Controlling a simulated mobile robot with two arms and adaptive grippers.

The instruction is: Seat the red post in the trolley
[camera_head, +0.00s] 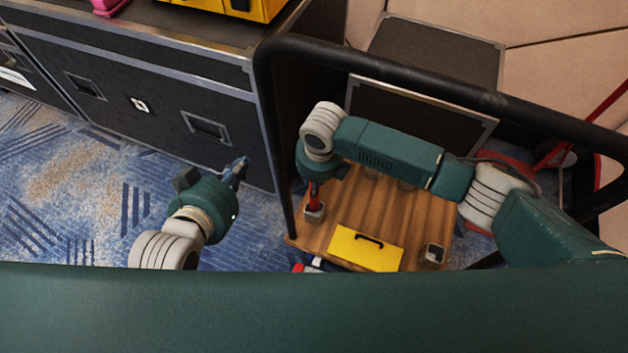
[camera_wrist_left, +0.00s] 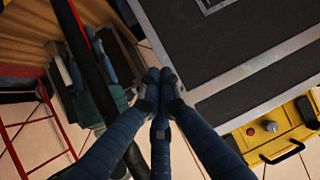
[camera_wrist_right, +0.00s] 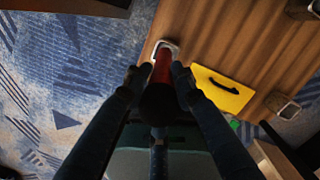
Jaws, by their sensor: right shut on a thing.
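The trolley has a wooden deck (camera_head: 345,210) and a black tubular handle (camera_head: 420,80). The red post (camera_head: 314,197) stands roughly upright at the deck's left corner, its lower end at a grey square socket (camera_head: 315,213). My right gripper (camera_wrist_right: 157,75) is shut on the post (camera_wrist_right: 162,68) from above. In the right wrist view the post's end overlaps the socket (camera_wrist_right: 172,46); I cannot tell how deep it sits. My left gripper (camera_head: 240,165) is empty, left of the trolley; its fingers meet in the left wrist view (camera_wrist_left: 158,80).
A black flight case (camera_head: 160,100) stands behind my left gripper, and a second dark case (camera_head: 430,70) stands behind the trolley. Blue carpet (camera_head: 60,200) is clear at the left.

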